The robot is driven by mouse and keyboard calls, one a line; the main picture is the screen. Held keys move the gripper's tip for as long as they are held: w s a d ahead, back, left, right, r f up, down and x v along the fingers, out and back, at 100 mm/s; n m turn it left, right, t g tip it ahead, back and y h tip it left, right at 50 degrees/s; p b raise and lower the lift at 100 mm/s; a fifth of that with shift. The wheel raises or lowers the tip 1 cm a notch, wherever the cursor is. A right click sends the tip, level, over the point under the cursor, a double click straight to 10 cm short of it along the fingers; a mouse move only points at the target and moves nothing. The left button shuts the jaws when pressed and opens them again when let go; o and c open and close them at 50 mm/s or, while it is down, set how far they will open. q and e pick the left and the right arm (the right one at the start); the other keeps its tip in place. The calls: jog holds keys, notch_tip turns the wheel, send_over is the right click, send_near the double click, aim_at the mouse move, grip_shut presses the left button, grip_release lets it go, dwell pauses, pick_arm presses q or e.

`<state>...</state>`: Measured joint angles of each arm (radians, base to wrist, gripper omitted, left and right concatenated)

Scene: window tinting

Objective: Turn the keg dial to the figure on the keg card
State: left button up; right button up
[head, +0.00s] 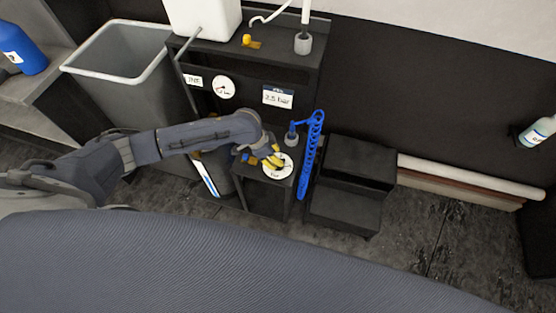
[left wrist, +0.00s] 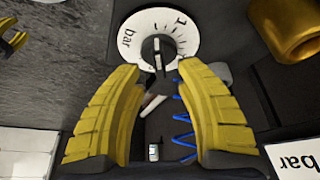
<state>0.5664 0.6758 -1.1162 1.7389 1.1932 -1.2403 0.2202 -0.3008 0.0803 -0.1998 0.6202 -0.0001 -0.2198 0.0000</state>
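The keg card (head: 278,97) hangs on the front of the black rack and seems to read 2.5 bar. The white round keg dial (head: 286,172) lies on a low black stand below it, partly covered by my left gripper (head: 275,161). In the left wrist view the dial (left wrist: 185,28) shows "bar", tick marks and a "1", with a narrow dark and white knob (left wrist: 157,52) across its middle. My left gripper (left wrist: 160,70) is open, its yellow fingertips apart on either side of the knob's near end. Contact cannot be told. My right gripper is out of view.
A gauge (head: 223,88) sits left of the card. A grey bin (head: 120,72) stands left. A brass cylinder (left wrist: 285,25) is close right in the wrist view.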

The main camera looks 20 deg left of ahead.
pick_arm(q)
jog(key=shift+x, duration=1.65)
jog(key=shift+o, duration=0.3)
grip_shut()
